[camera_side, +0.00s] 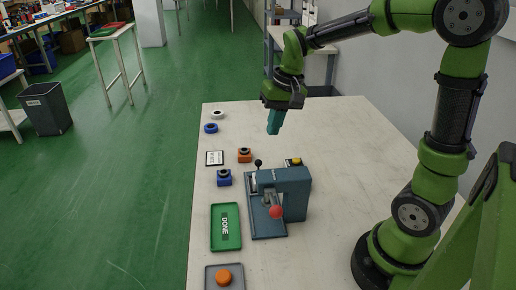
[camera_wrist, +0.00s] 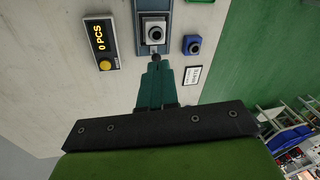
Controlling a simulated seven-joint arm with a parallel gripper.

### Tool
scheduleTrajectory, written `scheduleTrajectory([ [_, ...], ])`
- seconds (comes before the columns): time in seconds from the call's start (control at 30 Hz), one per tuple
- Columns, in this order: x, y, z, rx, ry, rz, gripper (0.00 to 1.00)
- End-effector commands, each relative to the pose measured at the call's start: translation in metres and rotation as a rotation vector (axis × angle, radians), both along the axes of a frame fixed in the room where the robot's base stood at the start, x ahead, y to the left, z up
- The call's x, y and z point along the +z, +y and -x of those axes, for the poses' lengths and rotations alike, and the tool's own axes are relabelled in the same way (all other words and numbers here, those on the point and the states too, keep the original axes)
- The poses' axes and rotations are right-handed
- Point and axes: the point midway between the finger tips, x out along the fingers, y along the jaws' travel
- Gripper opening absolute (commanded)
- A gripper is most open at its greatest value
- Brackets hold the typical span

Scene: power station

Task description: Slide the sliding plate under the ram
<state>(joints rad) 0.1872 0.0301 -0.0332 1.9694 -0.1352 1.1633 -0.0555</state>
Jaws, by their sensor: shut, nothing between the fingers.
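The blue-grey press (camera_side: 293,186) stands on the table, with a red-balled lever (camera_side: 276,212) at its front. The sliding plate's black knob (camera_side: 258,162) sticks up at the far end of the press; it also shows in the wrist view (camera_wrist: 156,58). A pale block with a dark ring (camera_wrist: 154,33) sits in line with the knob, toward the press. My gripper (camera_side: 273,131) is shut and empty, pointing down, well above the table and beyond the press. In the wrist view its teal fingers (camera_wrist: 158,68) appear just below the knob. The ram is hard to make out.
A blue block (camera_side: 224,178), an orange block (camera_side: 245,155) and a sign (camera_side: 214,158) are left of the press. A "0 PCS" display (camera_wrist: 100,38) stands beside the press.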

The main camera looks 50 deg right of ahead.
Motion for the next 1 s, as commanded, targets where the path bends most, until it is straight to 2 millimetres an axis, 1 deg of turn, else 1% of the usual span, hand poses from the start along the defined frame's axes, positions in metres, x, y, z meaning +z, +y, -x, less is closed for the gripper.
scheduleTrajectory([
  [0.03, -0.009, -0.01, -0.012, -0.016, 0.043, -0.006, 0.0],
  [0.1, -0.019, -0.023, -0.025, -0.033, 0.096, -0.014, 0.0],
  [0.17, -0.028, -0.034, -0.035, -0.048, 0.141, -0.021, 0.0],
  [0.3, -0.053, -0.059, -0.058, -0.084, 0.246, -0.042, 0.0],
  [0.5, -0.091, -0.093, -0.082, -0.135, 0.388, -0.077, 0.0],
  [0.6, -0.103, -0.105, -0.092, -0.157, 0.442, -0.096, 0.0],
  [0.7, -0.103, -0.11, -0.099, -0.17, 0.47, -0.11, 0.0],
  [0.77, -0.097, -0.109, -0.103, -0.174, 0.474, -0.117, 0.0],
  [0.8, -0.089, -0.109, -0.105, -0.174, 0.471, -0.121, 0.0],
  [0.87, -0.084, -0.107, -0.105, -0.177, 0.478, -0.129, 0.0],
  [1.0, -0.083, -0.103, -0.102, -0.175, 0.494, -0.147, 0.0],
])
